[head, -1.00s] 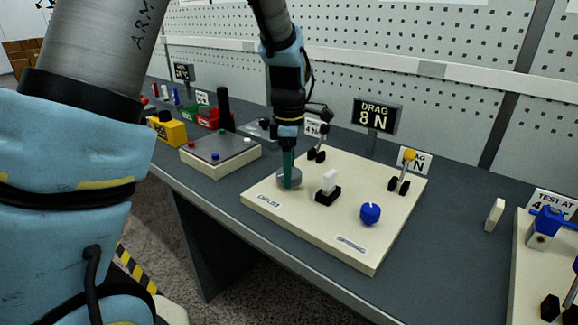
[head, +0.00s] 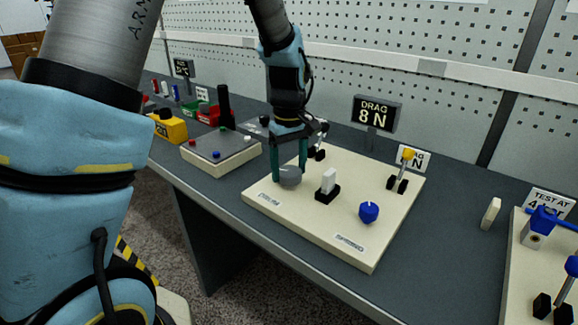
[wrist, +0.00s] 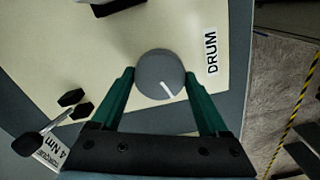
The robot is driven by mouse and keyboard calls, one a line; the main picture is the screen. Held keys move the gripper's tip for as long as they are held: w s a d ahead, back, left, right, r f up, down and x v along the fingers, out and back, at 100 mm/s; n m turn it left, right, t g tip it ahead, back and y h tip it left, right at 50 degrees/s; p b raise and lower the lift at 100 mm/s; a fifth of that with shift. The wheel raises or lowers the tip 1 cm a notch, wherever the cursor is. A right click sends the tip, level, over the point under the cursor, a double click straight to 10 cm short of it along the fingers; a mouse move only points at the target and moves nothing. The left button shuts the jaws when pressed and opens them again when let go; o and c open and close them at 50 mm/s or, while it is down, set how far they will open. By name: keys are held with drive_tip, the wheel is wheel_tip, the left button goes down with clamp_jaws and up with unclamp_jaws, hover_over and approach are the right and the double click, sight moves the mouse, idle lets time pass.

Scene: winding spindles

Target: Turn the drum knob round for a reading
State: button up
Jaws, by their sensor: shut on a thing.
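The drum knob (head: 290,179) is a round grey knob on the left part of the cream board (head: 300,222). It also shows in the wrist view (wrist: 158,72), where its white pointer line points to the lower right, beside the DRUM label (wrist: 211,52). My gripper (head: 289,171) points down over it, with one green finger on each side. In the wrist view, the fingertips (wrist: 159,77) close on the knob's two sides. A display (head: 376,114) behind the board reads DRAG 8 N.
The same board carries a white block on a black base (head: 328,184), a blue knob (head: 369,212) and a yellow-topped lever (head: 405,168). A low box with coloured buttons (head: 220,155) stands to the left. Another board with blue parts (head: 545,265) is at the right.

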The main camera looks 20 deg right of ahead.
drive_tip(key=m, duration=0.6)
drive_tip(key=shift+p, duration=0.3)
drive_tip(key=m+p, duration=0.1)
drive_tip(key=m, duration=0.5)
drive_tip(key=shift+m, duration=0.4)
drive_tip(key=m+p, duration=0.2)
drive_tip(key=m, duration=0.4)
drive_tip(key=shift+r, duration=0.1)
drive_tip(key=m+p, duration=0.2)
drive_tip(key=m, duration=0.1)
drive_tip(key=shift+m, duration=0.4)
drive_tip(key=shift+m+p, duration=0.6)
drive_tip(key=shift+m, duration=0.8)
drive_tip(key=o, duration=1.2)
drive_tip(key=shift+o, duration=0.2)
